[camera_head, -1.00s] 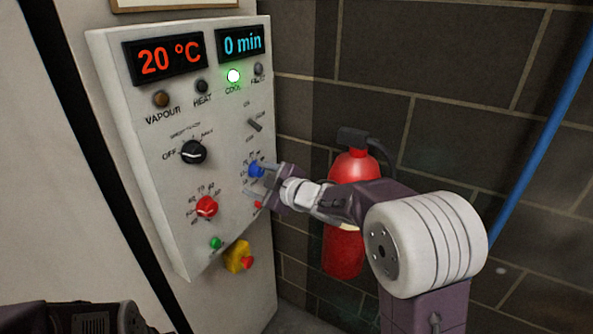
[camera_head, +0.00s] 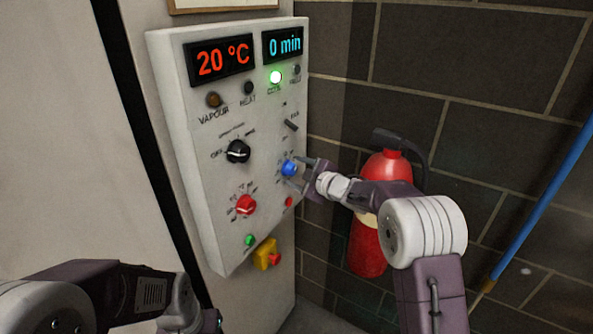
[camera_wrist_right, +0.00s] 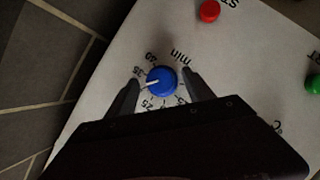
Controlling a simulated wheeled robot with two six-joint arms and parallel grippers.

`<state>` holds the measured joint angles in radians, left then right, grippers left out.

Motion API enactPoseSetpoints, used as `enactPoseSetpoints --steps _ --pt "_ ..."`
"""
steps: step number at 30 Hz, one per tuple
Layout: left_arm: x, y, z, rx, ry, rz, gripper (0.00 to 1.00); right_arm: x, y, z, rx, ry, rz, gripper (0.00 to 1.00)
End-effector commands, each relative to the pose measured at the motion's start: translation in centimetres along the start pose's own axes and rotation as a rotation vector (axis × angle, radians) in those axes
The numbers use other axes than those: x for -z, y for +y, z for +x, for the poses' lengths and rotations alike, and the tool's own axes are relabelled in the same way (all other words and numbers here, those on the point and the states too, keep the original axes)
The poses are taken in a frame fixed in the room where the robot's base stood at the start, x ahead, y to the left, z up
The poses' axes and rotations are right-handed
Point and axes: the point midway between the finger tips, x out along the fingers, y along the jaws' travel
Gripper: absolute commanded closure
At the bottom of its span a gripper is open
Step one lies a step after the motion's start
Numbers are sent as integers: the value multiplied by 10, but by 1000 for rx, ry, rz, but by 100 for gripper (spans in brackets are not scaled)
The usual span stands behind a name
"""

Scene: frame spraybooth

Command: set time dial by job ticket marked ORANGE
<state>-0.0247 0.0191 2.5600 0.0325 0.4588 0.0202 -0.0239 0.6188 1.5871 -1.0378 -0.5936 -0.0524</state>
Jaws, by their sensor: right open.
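The blue time dial (camera_head: 289,168) sits on the right side of the white control panel (camera_head: 190,190). In the right wrist view the blue dial (camera_wrist_right: 161,80) shows a white pointer line, with "min" and numbers printed around it. My right gripper (camera_head: 300,175) is open, with one finger on each side of the dial; I cannot tell whether they touch it. Its fingers also show in the right wrist view (camera_wrist_right: 160,82). The time display (camera_head: 284,44) reads 0 min. My left arm is at the lower left, its fingertips not visible. No job ticket is readable.
The temperature display (camera_head: 223,61) reads 20 °C and the green COOL lamp (camera_head: 275,77) is lit. A black knob (camera_head: 238,151), a red knob (camera_head: 245,204) and a yellow-and-red stop button (camera_head: 267,255) are on the panel. A fire extinguisher (camera_head: 368,245) stands behind my right arm.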

Motion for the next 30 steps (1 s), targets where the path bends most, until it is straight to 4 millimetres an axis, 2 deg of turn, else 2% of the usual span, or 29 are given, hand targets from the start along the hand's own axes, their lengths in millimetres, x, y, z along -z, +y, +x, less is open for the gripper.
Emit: enactPoseSetpoints --steps 3,10,11,15,17,23,26,30 --pt "0 0 -2 0 0 0 64 0 0 8 0 0 0 39" --pt "0 0 -2 0 0 0 64 0 0 10 0 0 0 39" --pt "0 0 -2 0 0 0 64 0 0 10 -1 0 0 44" --pt "0 0 -2 0 0 0 64 0 0 9 -1 0 1 83" --pt "0 0 -2 0 0 0 64 0 0 9 -1 0 1 99" --pt "0 0 1 0 0 0 64 -1 0 10 -4 0 -2 100" --pt "-1 0 10 0 0 0 64 -2 -2 10 -14 3 -19 100" --pt "-4 -1 35 0 0 0 64 -5 -6 12 -43 8 -74 100"
